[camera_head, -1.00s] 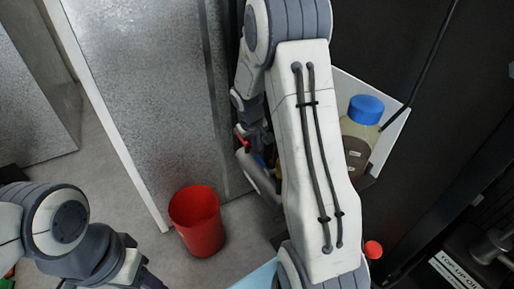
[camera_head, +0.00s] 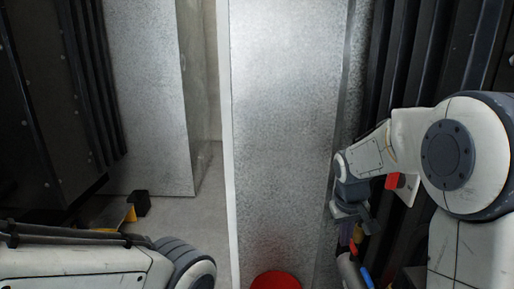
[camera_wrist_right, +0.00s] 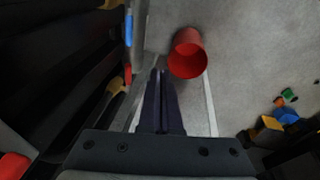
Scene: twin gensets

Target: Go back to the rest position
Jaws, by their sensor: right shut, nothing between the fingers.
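My right gripper (camera_head: 348,238) is at the right of the head view, pointing down beside the grey metal panel. In the right wrist view its two dark fingers (camera_wrist_right: 162,78) are together with nothing between them. My left arm crosses the bottom left of the head view, and its gripper is out of the picture.
A tall metal panel (camera_head: 285,120) stands in the middle. A red bucket (camera_head: 276,281) is at its foot and also shows in the right wrist view (camera_wrist_right: 187,60). Black ribbed machinery (camera_head: 50,100) is at left and right. Small coloured items (camera_wrist_right: 287,112) lie on the floor.

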